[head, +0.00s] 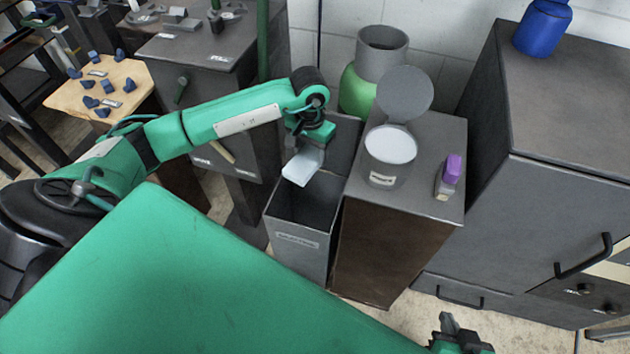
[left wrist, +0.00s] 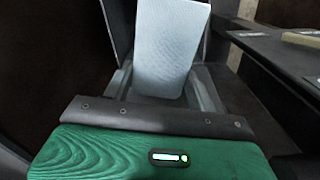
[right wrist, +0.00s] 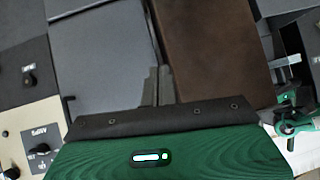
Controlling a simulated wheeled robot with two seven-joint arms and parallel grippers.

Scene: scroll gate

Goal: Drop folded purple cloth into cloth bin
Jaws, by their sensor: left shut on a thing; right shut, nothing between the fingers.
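My left gripper (head: 311,142) is shut on a flat, pale light-blue folded cloth (head: 302,168); it does not look purple. In the left wrist view the cloth (left wrist: 168,48) sticks out between the fingers. The gripper holds it over the open mouth of a tall dark grey bin (head: 298,240) with an unreadable label on its front. The bin's inner walls show around the cloth in the left wrist view. My right gripper (head: 455,330) is shut and empty at the bottom right of the head view, far from the bin. Its fingers (right wrist: 158,82) show together in the right wrist view.
A green and grey vessel (head: 370,75) stands behind. A large grey cabinet (head: 560,210) is at right. A green surface (head: 190,290) fills the foreground.

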